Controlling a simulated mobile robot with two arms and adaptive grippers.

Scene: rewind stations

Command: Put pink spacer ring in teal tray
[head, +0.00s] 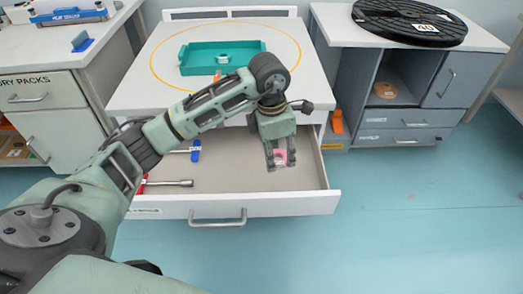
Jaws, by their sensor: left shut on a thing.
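The pink spacer ring (281,157) is between the fingertips of my left gripper (279,158), which is shut on it. The gripper points down over the right part of an open drawer (235,180). I cannot tell whether the ring touches the drawer floor or hangs just above it. The teal tray (190,70) lies on the table top inside a yellow circle, behind my left arm, with a small pale thing (223,59) in it. My right gripper is not in view.
The drawer also holds a blue-handled tool (196,150) and a red-handled tool with a metal shaft (170,183). An orange thing (337,121) stands right of the drawer. A black reel (408,20) lies on the right cabinet. The floor at right is clear.

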